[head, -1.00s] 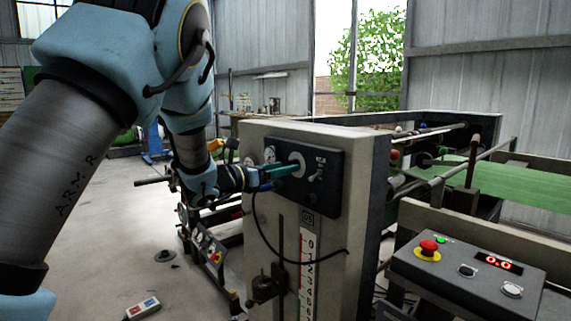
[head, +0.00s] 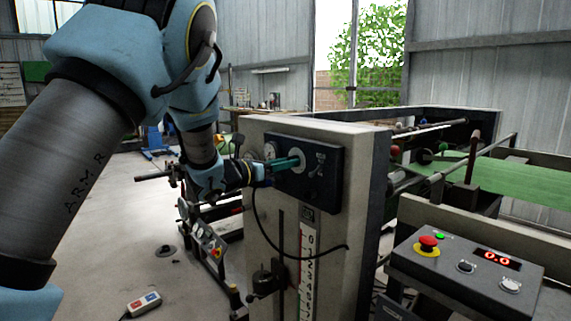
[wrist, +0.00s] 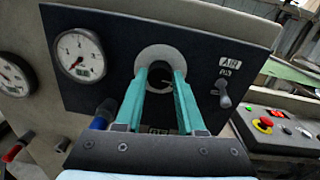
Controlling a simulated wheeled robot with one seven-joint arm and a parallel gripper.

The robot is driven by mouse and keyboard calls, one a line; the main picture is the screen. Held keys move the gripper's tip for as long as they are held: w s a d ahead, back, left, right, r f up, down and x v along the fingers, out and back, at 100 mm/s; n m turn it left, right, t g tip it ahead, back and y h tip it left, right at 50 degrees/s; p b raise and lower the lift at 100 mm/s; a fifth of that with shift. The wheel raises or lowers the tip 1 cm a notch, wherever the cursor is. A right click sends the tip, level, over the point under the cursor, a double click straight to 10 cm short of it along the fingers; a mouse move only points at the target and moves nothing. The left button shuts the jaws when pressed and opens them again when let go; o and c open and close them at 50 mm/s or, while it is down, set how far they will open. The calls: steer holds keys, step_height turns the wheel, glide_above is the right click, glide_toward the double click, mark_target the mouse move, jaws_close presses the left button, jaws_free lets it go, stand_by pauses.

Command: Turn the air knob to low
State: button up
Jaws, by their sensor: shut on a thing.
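The air knob sits on a dark panel (head: 325,165) on the machine's end face. A pale round dial plate (wrist: 163,54) surrounds it in the wrist view. My gripper (wrist: 170,75) has its two teal fingers over the dial, one on each side of the knob. It is shut on the knob, which is mostly hidden between the fingers. In the head view my gripper (head: 297,162) meets the panel at the pale dial. An AIR label (wrist: 230,63) is to the right of the dial. The knob's pointer and its setting cannot be made out.
A toggle lever (wrist: 222,92) is just right of the fingers. A pressure gauge (wrist: 80,54) is to the left. A black cable loops below the panel. A control box with a red stop button (head: 428,243) stands at the right.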

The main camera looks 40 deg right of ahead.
jaws_close()
